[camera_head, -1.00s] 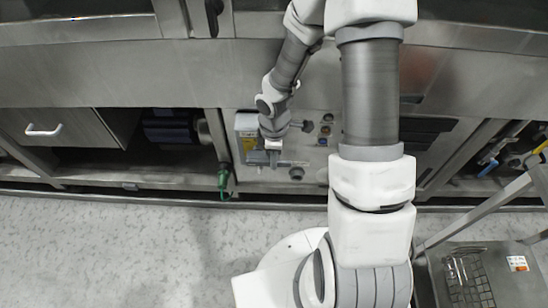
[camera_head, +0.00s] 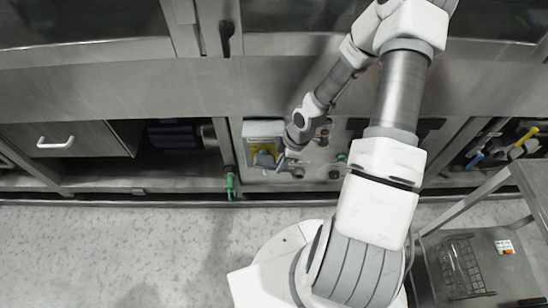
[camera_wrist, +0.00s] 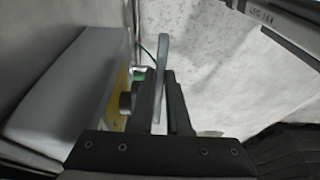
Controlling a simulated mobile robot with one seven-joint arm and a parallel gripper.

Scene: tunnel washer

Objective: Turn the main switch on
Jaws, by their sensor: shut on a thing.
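The main switch is a grey box (camera_head: 263,129) with a yellow plate on the panel's left part. Its grey handle (camera_head: 264,158) shows low on the box's front. My gripper (camera_head: 281,160) is at the handle's right side. In the wrist view my gripper (camera_wrist: 163,90) has its black fingers on both sides of the flat, light-grey handle (camera_wrist: 162,60), shut on it. The grey box (camera_wrist: 75,95) is at the left there, with a black round part against its yellow face. The wrist partly hides the box's right edge in the head view.
A green connector (camera_head: 230,182) hangs left of the panel. Several knobs sit right of the box, partly behind my arm. A metal cart (camera_head: 500,260) with a wire basket (camera_head: 461,265) stands at right. The floor (camera_head: 120,250) at left is clear.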

